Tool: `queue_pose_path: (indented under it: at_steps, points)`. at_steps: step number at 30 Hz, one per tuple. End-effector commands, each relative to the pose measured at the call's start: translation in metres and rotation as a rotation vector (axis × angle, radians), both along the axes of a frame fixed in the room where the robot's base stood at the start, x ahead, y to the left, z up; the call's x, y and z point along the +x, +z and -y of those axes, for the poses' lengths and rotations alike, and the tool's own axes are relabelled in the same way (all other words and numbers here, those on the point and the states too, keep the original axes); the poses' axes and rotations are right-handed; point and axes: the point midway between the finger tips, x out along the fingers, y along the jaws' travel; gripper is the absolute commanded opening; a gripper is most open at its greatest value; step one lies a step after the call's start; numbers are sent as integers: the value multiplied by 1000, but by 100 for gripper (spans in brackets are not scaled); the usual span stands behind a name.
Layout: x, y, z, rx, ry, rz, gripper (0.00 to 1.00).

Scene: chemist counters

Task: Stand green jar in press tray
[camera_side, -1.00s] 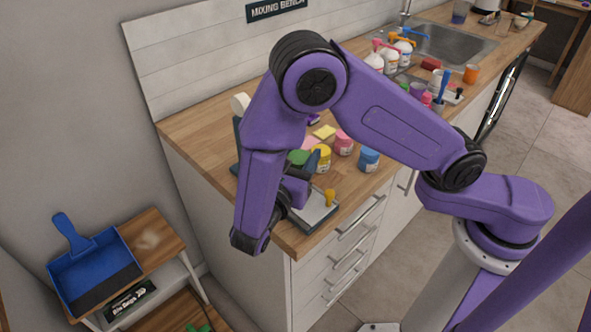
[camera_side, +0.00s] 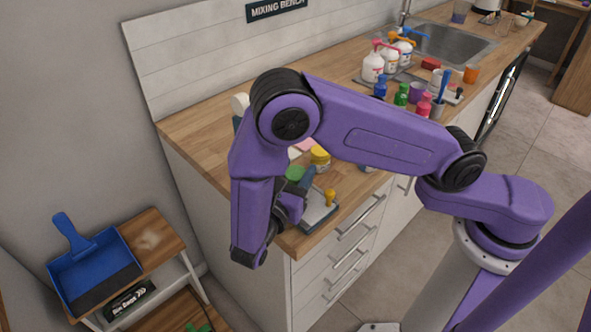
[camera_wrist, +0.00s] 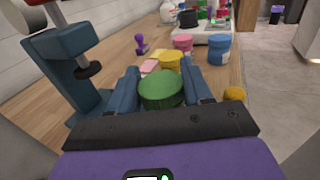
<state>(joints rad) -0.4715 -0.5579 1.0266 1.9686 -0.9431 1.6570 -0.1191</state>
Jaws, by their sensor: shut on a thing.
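The green jar (camera_wrist: 161,92) sits between the two blue-grey fingers of my gripper (camera_wrist: 161,76), which is shut on it. In the side view the jar's green lid (camera_side: 294,173) shows past my arm; its base is hidden, so I cannot tell whether it touches anything. A dark teal press (camera_wrist: 72,55) stands left of my gripper in the wrist view. In the side view a flat, light grey tray (camera_side: 318,213) with a dark edge lies near the counter's front corner, just right of my gripper. A yellow knob (camera_side: 330,196) stands at it.
A yellow jar (camera_wrist: 171,61), a pink jar (camera_wrist: 183,43) and a blue jar (camera_wrist: 219,48) stand beyond the green jar. A purple stamp-like thing (camera_wrist: 140,43) stands farther back. Bottles (camera_side: 374,66) crowd the counter near the sink (camera_side: 450,48). The counter's front edge is close.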

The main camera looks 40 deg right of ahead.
Motion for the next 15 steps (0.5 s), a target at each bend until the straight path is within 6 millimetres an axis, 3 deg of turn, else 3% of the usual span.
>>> queue_pose_path:
  at_steps: [2, 3, 4, 15]
  points:
    - [0, -2, 0, 0, 0, 0, 20]
    - [0, -2, 0, 0, 0, 0, 62]
    - [0, -2, 0, 0, 0, 0, 72]
    - [0, 1, 0, 1, 0, 1, 75]
